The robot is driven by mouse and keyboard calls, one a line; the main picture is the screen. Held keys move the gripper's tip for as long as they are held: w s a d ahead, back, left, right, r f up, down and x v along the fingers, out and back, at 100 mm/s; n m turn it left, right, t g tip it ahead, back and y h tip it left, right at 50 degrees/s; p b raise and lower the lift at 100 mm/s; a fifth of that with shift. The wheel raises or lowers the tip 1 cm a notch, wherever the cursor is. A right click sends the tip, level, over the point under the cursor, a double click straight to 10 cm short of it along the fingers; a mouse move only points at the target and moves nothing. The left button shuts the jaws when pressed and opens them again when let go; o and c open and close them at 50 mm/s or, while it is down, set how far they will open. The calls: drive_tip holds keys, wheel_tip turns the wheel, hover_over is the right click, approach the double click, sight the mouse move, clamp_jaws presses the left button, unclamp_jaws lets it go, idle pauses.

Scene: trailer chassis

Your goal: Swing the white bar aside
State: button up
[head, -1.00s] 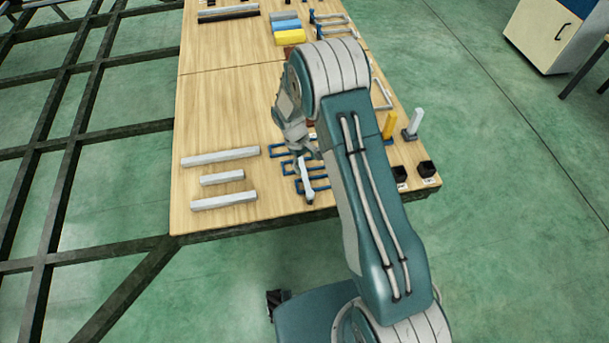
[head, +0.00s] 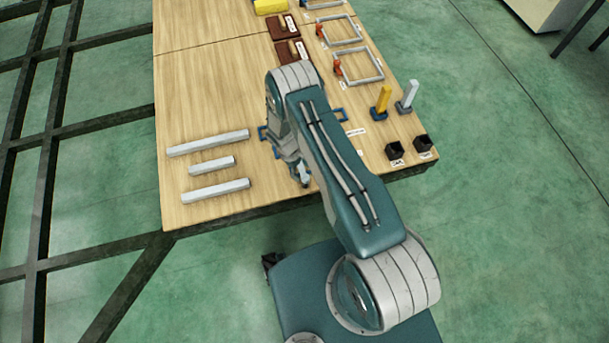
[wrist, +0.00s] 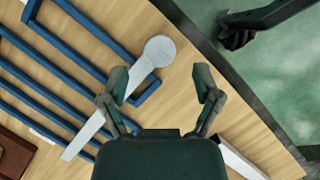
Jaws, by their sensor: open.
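The white bar (wrist: 92,127) shows in the wrist view. It has a round end (wrist: 158,49) and lies slantwise across several blue rails (wrist: 52,68) on the wooden table. My gripper (wrist: 162,80) is open, with nothing between its fingers. The round end is just beyond the fingertips, nearer the left finger, which overlaps part of the bar in the picture. I cannot tell whether they touch. In the head view my gripper (head: 301,175) is low near the table's front edge, and my arm hides the white bar and most of the blue rails (head: 266,134).
Several pale loose bars (head: 212,165) lie at the table's left; one (wrist: 241,161) shows beside my right finger. Yellow (head: 382,99) and grey (head: 407,95) upright handles and black boxes (head: 422,147) stand at the right. Grey frames (head: 360,66) are further back. Dark trailer beams (head: 45,175) run along the left.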

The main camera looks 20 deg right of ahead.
sight(305, 177)
drive_tip(key=shift+x, duration=1.8)
drive_tip(key=shift+c, duration=0.3)
clamp_jaws()
